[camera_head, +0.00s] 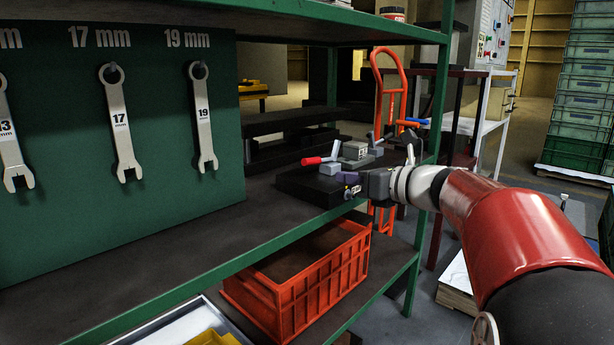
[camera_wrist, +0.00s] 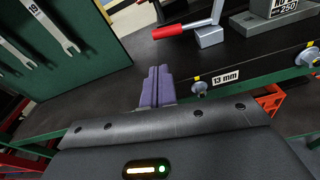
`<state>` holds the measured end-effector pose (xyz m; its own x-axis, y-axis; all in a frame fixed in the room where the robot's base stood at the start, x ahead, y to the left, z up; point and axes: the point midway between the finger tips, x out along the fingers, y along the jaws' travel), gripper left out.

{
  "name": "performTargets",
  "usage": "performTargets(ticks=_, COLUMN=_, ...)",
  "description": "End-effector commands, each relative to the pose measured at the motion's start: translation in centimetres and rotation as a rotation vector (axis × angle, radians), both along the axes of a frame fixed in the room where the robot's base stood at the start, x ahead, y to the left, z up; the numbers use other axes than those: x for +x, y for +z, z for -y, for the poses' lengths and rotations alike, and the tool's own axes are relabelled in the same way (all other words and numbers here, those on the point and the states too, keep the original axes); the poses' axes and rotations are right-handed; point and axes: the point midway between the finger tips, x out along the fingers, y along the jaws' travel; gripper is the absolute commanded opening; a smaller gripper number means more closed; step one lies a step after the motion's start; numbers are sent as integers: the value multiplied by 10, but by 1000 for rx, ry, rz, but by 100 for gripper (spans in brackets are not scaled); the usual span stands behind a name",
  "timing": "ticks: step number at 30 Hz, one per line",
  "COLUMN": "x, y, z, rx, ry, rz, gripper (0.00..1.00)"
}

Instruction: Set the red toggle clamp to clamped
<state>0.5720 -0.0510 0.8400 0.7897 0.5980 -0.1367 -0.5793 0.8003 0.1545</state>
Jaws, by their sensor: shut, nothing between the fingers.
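The red toggle clamp (camera_head: 312,161) is on a dark fixture plate (camera_head: 306,187) on the shelf; its red-handled lever lies low, pointing left. In the wrist view the red grip (camera_wrist: 181,31) lies nearly level, sloping up to a grey clamp body (camera_wrist: 211,37). My gripper (camera_head: 352,191) is in front of the plate, reaching in from the right. In the wrist view its purple fingers (camera_wrist: 157,88) are shut together and empty, below and left of the red grip, apart from it. A blue-handled clamp (camera_head: 416,121) stands at the right of the plate.
A grey block (camera_head: 356,152) stands on the plate between the clamps. A "13 mm" label and round knobs are on the plate's front face. A green board (camera_head: 150,150) with hanging wrenches stands left. An orange crate (camera_head: 300,290) is below. The shelf left of the plate is clear.

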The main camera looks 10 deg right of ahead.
Motion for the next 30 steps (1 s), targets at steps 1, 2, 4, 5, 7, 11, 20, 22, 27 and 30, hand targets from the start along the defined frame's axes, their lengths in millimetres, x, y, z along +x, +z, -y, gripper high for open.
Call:
performTargets(ticks=1, x=0, y=0, z=0, rx=2, ry=0, rz=0, gripper=0)
performTargets(ticks=2, x=0, y=0, z=0, rx=1, ry=0, rz=0, gripper=0)
performTargets(ticks=4, x=0, y=0, z=0, rx=0, ry=0, rz=0, gripper=0)
performTargets(ticks=5, x=0, y=0, z=0, rx=-1, ry=1, rz=1, gripper=0)
performTargets(ticks=7, x=0, y=0, z=-1, rx=-1, ry=1, rz=0, gripper=0)
performTargets(ticks=11, x=4, y=-1, z=-4, rx=-2, ry=4, rz=0, gripper=0)
performTargets(ticks=20, x=43, y=-9, z=-35, rx=-2, ry=6, rz=-1, gripper=0)
performTargets(ticks=22, x=52, y=-10, z=-42, rx=-3, ry=5, rz=0, gripper=0)
performTargets(ticks=27, x=70, y=-13, z=-55, rx=-4, ry=3, rz=-1, gripper=0)
performTargets(ticks=30, x=76, y=-14, z=-59, rx=-4, ry=3, rz=-1, gripper=0)
